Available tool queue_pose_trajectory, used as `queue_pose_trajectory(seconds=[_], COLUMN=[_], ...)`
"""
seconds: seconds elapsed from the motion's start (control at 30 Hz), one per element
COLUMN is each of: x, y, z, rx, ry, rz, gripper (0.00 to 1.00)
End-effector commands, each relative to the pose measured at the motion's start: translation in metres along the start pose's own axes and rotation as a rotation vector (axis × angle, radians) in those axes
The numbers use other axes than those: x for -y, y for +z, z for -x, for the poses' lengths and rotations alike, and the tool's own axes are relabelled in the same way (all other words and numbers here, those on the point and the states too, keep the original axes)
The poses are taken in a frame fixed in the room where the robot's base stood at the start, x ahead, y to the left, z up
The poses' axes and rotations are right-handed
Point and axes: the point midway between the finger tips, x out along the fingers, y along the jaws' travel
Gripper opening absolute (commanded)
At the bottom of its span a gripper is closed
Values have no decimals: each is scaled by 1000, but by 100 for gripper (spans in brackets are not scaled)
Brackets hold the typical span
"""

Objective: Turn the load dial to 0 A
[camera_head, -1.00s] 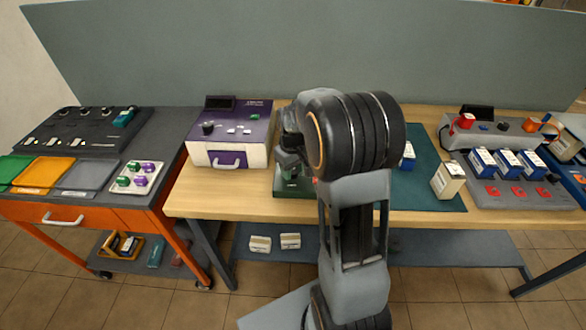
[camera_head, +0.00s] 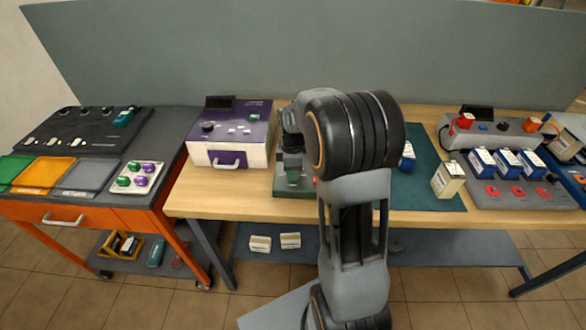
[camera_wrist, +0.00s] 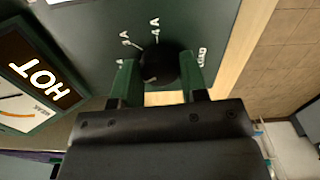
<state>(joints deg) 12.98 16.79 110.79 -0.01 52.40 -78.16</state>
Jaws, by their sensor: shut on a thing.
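The load dial (camera_wrist: 158,64) is a round black knob on a dark green panel. Small white markings ending in "A" stand around part of it, and the word LOAD (camera_wrist: 202,57) is to its right. My gripper (camera_wrist: 160,78) has its two green fingers on either side of the knob and is shut on it. The knob's pointer cannot be made out clearly. In the head view the green unit (camera_head: 292,191) stands on the wooden bench, and my arm hides much of it.
A HOT sign (camera_wrist: 36,78) and a meter are left of the dial in the wrist view. In the head view a purple-topped box (camera_head: 232,135) stands left of the green unit. A teal mat (camera_head: 428,195) with battery packs lies to the right.

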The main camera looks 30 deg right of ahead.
Motion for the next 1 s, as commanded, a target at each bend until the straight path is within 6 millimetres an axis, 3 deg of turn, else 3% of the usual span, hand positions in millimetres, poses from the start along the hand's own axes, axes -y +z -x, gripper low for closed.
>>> queue_pose_trajectory(seconds=[1.0], x=[0], y=[0], z=[0], rx=[-1], ry=[-1], rz=[913], gripper=[16])
